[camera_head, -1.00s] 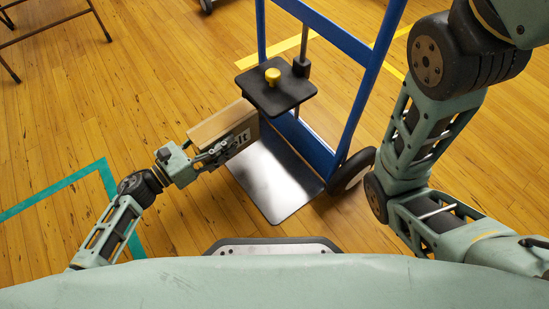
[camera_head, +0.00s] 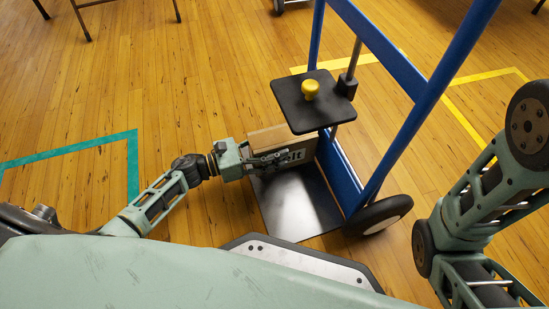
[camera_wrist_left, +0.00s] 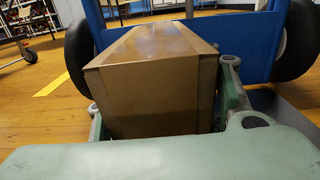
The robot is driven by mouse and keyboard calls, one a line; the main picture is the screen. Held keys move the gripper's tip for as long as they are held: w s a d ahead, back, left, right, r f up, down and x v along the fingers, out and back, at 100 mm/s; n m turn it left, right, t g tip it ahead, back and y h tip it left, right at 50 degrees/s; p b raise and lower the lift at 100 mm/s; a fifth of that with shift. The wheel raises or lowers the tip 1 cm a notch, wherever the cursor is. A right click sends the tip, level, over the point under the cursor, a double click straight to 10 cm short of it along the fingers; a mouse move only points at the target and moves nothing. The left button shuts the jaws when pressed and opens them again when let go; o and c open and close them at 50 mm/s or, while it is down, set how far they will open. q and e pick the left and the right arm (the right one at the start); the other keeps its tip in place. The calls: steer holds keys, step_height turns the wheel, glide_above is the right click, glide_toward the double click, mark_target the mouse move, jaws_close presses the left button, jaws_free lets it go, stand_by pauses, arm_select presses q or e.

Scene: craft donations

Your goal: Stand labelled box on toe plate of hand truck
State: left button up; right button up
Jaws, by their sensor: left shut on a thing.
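The cardboard box (camera_head: 275,137) is at the back of the hand truck's toe plate, beneath the black clamp plate. Part of a dark printed label shows on its near side. In the left wrist view the box (camera_wrist_left: 155,85) fills the middle, between the fingers. My left gripper (camera_head: 272,162) is shut on the box from the left. The metal toe plate (camera_head: 300,210) is bare in front of the box. The blue hand truck (camera_head: 385,45) stands upright. Whether the box's underside touches the plate is hidden. My right arm shows at the right, but its gripper is out of view.
The black clamp plate (camera_head: 315,103) with a yellow knob (camera_head: 310,88) hangs close over the box. A black wheel (camera_head: 380,215) stands right of the toe plate. Teal tape (camera_head: 70,148) and yellow tape (camera_head: 470,125) mark the wooden floor, which is clear at left.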

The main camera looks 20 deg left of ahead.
arm_select(q)
step_height(320, 180, down, 3)
steer(key=shift+f+b, duration=0.15)
steer(key=shift+b, duration=0.95)
steer(key=o, duration=1.5)
steer(key=p+v, duration=0.4)
steer(key=v, duration=0.8)
